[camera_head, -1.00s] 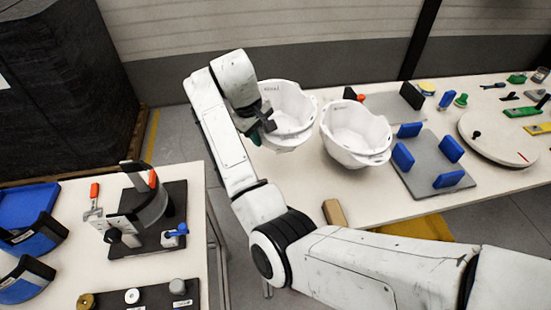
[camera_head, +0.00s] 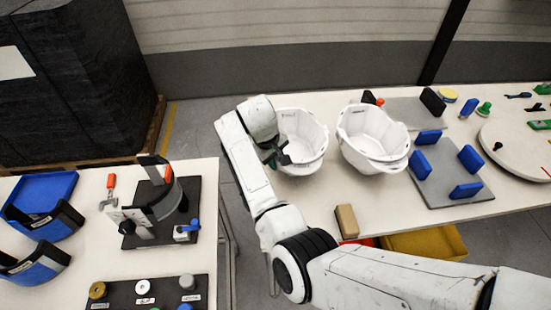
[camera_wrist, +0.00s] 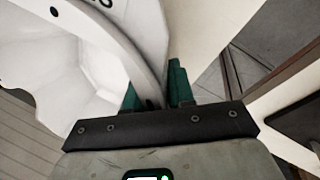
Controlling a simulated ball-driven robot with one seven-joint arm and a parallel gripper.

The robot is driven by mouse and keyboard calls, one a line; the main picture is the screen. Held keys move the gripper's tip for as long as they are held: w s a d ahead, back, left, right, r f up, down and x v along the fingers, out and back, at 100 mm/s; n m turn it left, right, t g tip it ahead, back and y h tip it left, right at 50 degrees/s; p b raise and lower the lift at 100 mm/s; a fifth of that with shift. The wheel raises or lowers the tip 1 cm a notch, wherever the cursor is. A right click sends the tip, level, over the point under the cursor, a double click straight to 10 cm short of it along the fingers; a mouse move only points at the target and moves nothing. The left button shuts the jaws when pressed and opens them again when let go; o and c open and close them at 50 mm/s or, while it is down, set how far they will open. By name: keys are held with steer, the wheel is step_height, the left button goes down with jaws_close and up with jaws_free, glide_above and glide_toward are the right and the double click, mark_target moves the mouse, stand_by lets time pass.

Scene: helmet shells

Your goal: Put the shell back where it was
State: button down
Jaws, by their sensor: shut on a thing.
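A white helmet shell (camera_head: 308,143) is at the left end of the far table, open side up. My gripper (camera_head: 281,157) is shut on the shell's left rim. In the wrist view the rim of the shell (camera_wrist: 75,65) passes between the green fingers of my gripper (camera_wrist: 155,92). I cannot tell whether the held shell touches the tabletop. A second white shell (camera_head: 372,133) sits just to its right on the table, close beside it. My wrist hides part of the held shell's left side.
Right of the shells is a grey plate (camera_head: 440,190) with blue blocks. A tan block (camera_head: 346,221) lies at the table's front edge. A separate left table holds a clamp fixture (camera_head: 160,205) and blue bins (camera_head: 40,195). A gap separates the tables.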

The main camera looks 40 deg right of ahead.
steer(key=shift+f, duration=0.1)
steer(key=c, duration=1)
jaws_free()
steer(key=shift+o, duration=0.2)
steer(key=b+v, duration=0.1)
steer(key=v, duration=1.1)
steer(key=shift+b, duration=0.3)
